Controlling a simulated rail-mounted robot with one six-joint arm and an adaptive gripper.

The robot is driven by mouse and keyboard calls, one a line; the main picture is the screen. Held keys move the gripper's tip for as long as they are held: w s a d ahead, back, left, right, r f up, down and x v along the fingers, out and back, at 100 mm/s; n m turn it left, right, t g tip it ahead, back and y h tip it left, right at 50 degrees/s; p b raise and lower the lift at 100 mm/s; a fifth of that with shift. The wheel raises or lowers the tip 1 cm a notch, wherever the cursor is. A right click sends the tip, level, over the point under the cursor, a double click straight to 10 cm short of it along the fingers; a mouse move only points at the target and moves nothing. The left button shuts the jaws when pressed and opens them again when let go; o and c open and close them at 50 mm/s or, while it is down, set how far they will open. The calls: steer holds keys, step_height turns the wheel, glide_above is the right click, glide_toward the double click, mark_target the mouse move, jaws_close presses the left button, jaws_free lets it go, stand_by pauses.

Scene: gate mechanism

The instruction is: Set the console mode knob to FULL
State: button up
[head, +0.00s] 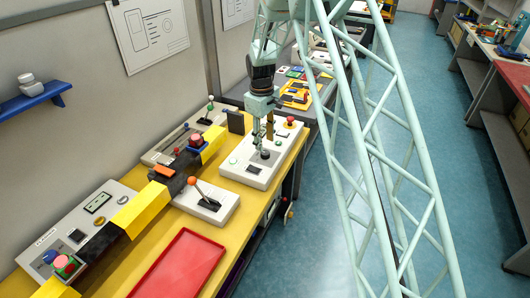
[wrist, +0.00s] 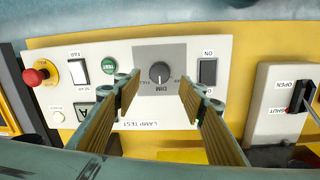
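The white console (head: 238,166) stands on the yellow bench under my gripper (head: 263,148). In the wrist view, the round dark mode knob (wrist: 159,72) sits on a grey square plate on the console (wrist: 130,51). A DIM label is just below the knob, upside down; the smaller labels at its sides are hard to read. The knob's mark appears to point down towards DIM. My gripper (wrist: 159,80) is open, with one finger on each side of the knob and clear gaps between. In the head view the gripper's fingers partly hide the knob.
A red mushroom button (wrist: 35,77), a white rocker switch (wrist: 79,71), a green button (wrist: 108,66) and a dark rocker switch (wrist: 208,71) share the console. A lever box marked OPEN and SHUT (wrist: 272,105) stands beside it. A red tray (head: 180,265) lies on the bench.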

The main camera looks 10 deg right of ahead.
mark_target(265, 153)
steer(key=shift+w+d+f, duration=0.1)
steer(key=shift+f, duration=1.5)
steer(key=shift+w+d+f, duration=0.1)
steer(key=shift+f, duration=1.5)
steer(key=shift+s, duration=0.1)
steer(key=shift+c, duration=0.4)
steer(key=c, duration=0.8)
